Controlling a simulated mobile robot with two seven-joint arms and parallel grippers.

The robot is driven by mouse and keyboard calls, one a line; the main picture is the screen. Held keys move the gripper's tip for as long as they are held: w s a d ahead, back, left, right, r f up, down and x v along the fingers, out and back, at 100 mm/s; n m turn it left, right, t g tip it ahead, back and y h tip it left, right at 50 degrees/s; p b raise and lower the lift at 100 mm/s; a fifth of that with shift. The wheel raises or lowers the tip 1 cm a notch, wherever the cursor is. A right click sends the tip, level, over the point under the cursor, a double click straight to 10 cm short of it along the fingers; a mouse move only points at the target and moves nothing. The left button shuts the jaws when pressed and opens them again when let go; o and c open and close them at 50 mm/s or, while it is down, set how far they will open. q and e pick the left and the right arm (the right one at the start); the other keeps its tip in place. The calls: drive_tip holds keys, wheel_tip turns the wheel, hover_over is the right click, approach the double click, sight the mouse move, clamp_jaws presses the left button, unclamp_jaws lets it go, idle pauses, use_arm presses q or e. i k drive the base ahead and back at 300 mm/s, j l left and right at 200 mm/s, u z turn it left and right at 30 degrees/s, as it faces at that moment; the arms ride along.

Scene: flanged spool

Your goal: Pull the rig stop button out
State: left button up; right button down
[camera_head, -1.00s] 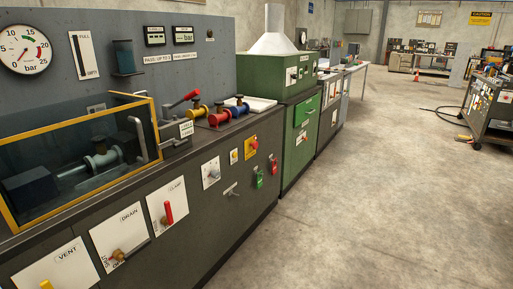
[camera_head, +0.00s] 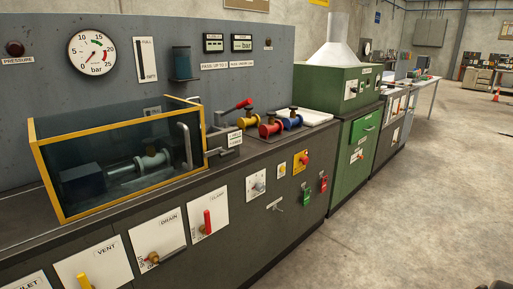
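The rig stop button (camera_head: 303,159) is a small red knob on a yellow plate. It sits on the dark front panel of the test rig (camera_head: 262,215), right of the middle of the head view. Whether the knob is pushed in or out is too small to tell. Neither of my grippers shows in this view.
Left of the button are a small yellow plate (camera_head: 281,170) and a white dial plate (camera_head: 256,185). Further left are clamp (camera_head: 207,219), drain and vent handles. The concrete floor (camera_head: 420,190) at right is clear.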

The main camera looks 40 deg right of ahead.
sight(305, 160)
drive_tip(key=l+u, duration=0.3)
drive_tip(key=l, duration=0.8)
drive_tip(key=l+u, duration=0.35)
drive_tip(key=l, duration=1.55)
drive_tip(key=k+l, duration=0.1)
drive_tip(key=l, duration=0.6)
drive_tip(key=k+l, duration=0.1)
drive_tip(key=l, duration=0.65)
